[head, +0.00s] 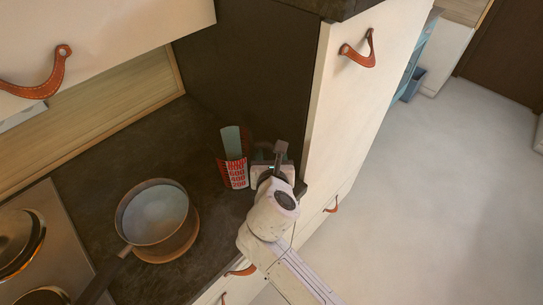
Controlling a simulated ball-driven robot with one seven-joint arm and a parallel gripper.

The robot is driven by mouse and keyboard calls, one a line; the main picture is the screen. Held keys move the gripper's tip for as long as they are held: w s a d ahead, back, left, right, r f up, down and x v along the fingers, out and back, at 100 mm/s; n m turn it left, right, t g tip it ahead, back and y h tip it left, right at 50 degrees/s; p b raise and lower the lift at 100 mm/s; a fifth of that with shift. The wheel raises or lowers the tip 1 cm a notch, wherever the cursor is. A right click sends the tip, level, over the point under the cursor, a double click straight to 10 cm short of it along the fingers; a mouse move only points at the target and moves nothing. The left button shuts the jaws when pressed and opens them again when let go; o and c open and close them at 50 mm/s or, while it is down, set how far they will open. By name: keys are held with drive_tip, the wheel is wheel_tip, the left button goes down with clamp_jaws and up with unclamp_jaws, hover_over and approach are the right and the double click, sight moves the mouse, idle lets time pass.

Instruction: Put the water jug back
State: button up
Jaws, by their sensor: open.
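The water jug (234,172) is a clear measuring jug with red markings and numbers. It stands upright on the dark counter, near the tall cabinet's dark side. My gripper (264,160) is open, just right of the jug and at about its height in the picture. One dark finger shows, and the rest of the jaws is partly hidden by the wrist. I cannot tell whether a finger touches the jug. The jug's right side and any handle are hidden behind my gripper.
A pan (157,215) with pale contents stands on a round wooden board (172,252) on the counter (95,165). A steel hob (45,215) is at left. The tall cabinet (350,110) with leather pulls rises close to my gripper's right. An upper cabinet (110,25) overhangs the counter. Open floor lies right.

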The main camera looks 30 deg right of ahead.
drive_tip(key=shift+s+a+r, duration=0.1)
drive_tip(key=shift+s+r, duration=0.05)
drive_tip(key=shift+r, duration=0.05)
drive_tip(key=v, duration=1.1)
drive_tip(key=shift+s, duration=0.25)
drive_tip(key=shift+a+r, duration=0.1)
drive_tip(key=shift+a, duration=0.05)
drive_tip(key=s+d+f+m+g+y, duration=0.2)
drive_tip(key=s+d+f+m+g, duration=0.7)
drive_tip(key=m, duration=0.7)
drive_tip(key=s+d+f+m+g+y, duration=0.1)
drive_tip(key=s+f+m+g+y, duration=0.1)
drive_tip(key=s+f+m, duration=0.5)
drive_tip(key=shift+s+d+f+m+y, duration=0.2)
drive_tip(key=shift+s+m+y, duration=0.7)
drive_tip(key=shift+s+m, duration=2.75)
